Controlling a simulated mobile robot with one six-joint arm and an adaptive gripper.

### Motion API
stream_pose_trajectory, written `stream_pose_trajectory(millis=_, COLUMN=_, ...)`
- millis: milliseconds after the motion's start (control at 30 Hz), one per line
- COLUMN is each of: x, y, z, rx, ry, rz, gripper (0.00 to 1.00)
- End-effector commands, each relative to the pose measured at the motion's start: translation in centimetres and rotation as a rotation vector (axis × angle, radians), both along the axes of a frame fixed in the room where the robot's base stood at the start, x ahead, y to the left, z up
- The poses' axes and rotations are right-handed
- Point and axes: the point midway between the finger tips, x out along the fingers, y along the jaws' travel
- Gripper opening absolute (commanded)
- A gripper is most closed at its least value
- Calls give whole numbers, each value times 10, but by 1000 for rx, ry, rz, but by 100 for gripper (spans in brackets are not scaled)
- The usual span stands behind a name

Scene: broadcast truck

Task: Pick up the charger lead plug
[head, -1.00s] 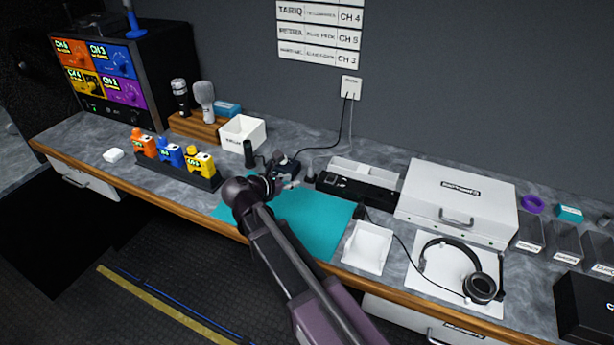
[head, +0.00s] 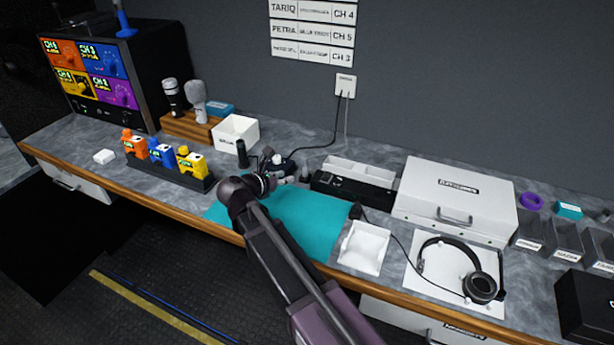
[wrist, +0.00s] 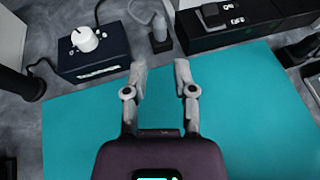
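In the head view a small grey piece (head: 305,174) stands at the matching spot, with a pale lead dropping from the wall socket (head: 345,86). My gripper (wrist: 160,68) is open and empty over the mat's far edge. The plug lies ahead of the gap between the fingers, apart from them. In the head view my arm partly hides my gripper (head: 266,172).
A dark box with a white knob (wrist: 88,55) stands left of the plug. A long black unit (wrist: 235,22) stands close on its right. A black cylinder (head: 242,153) and a white bin (head: 236,133) are further left. A black plug-like piece (head: 355,211) lies at the mat's right edge.

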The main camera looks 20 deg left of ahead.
Motion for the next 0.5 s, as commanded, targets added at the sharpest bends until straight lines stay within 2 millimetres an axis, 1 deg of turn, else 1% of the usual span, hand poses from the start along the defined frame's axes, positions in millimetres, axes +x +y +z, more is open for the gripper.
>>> stream_pose_trajectory(millis=33, x=9, y=-2, z=-7, rx=0, ry=0, rz=-2, gripper=35)
stream_pose_trajectory(millis=200, x=29, y=-10, z=-15, rx=0, ry=1, rz=-1, gripper=35)
stream_pose_trajectory(millis=333, x=39, y=-13, z=-19, rx=0, ry=1, rz=-1, gripper=35)
stream_pose_trajectory(millis=500, x=43, y=-15, z=-19, rx=0, ry=1, rz=0, gripper=35)
